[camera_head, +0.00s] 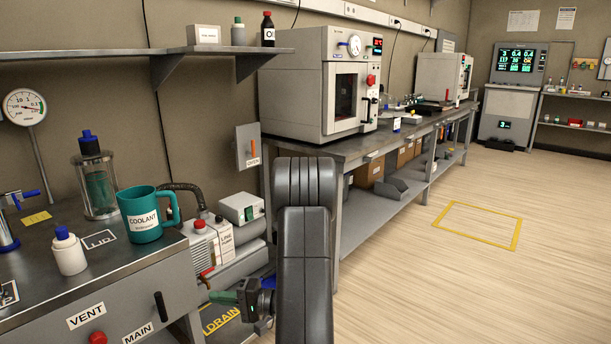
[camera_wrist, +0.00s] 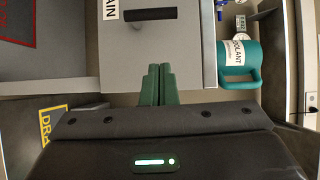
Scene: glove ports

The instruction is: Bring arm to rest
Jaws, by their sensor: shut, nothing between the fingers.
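My arm rises in the middle of the head view, with the wrist bent down to the left. My gripper (camera_head: 222,297) has green fingers and hangs low beside the bench, right of the drawer front (camera_head: 135,300). In the wrist view my gripper (camera_wrist: 158,84) shows its two fingers pressed together, with nothing between them. The grey front with a black handle (camera_wrist: 150,14) lies beyond the fingertips. The teal coolant mug (camera_head: 145,218) stands upright on the bench and also shows at the right of the wrist view (camera_wrist: 237,62).
A pump (camera_head: 215,240) stands close behind my gripper. A white bottle (camera_head: 68,252) and a glass vessel (camera_head: 97,185) stand on the left bench. A long bench with an oven (camera_head: 320,85) runs along the wall. Floor at right is open, with a yellow outline (camera_head: 478,225).

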